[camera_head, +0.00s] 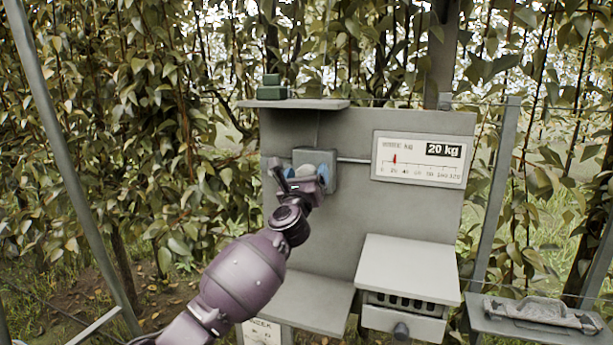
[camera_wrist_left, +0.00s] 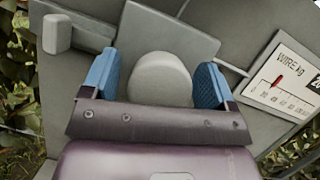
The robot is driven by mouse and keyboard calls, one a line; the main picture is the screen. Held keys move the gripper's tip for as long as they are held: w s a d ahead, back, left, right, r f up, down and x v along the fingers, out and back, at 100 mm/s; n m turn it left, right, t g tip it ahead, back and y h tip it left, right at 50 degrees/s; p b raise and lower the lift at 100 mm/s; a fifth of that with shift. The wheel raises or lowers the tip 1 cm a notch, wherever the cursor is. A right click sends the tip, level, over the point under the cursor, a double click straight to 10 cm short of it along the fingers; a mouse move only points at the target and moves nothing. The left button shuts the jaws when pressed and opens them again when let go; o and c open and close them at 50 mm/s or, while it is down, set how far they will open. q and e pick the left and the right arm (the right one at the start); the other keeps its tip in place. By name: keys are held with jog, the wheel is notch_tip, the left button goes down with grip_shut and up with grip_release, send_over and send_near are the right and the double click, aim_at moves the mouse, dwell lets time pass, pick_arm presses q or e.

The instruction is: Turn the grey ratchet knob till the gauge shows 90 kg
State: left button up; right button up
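The grey ratchet knob (camera_wrist_left: 160,80) is a rounded light-grey knob on a square grey housing (camera_head: 327,160) fixed to the upright grey panel. My left gripper (camera_head: 305,173) is at the knob, one blue finger on each side of it. In the left wrist view the gripper (camera_wrist_left: 157,82) is open. A narrow gap shows beside the left finger; the right finger is very close to the knob, and contact cannot be told. The gauge (camera_head: 419,159) to the right reads 20 kg, with its red pointer near the low end. My right gripper is not in view.
A small shelf (camera_head: 310,104) with a green block (camera_head: 271,92) juts out above the knob. A light-grey box with a sloping lid (camera_head: 408,265) stands below right. A tray (camera_head: 500,320) holds a metal tool (camera_head: 543,311). A thin rod runs from the housing toward the gauge.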

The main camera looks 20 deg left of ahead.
pick_arm(q)
jog(key=c, duration=0.8)
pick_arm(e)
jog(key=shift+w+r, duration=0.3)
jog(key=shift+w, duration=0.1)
pick_arm(q)
jog(key=shift+r+m, duration=0.1)
jog(key=shift+m, duration=0.2)
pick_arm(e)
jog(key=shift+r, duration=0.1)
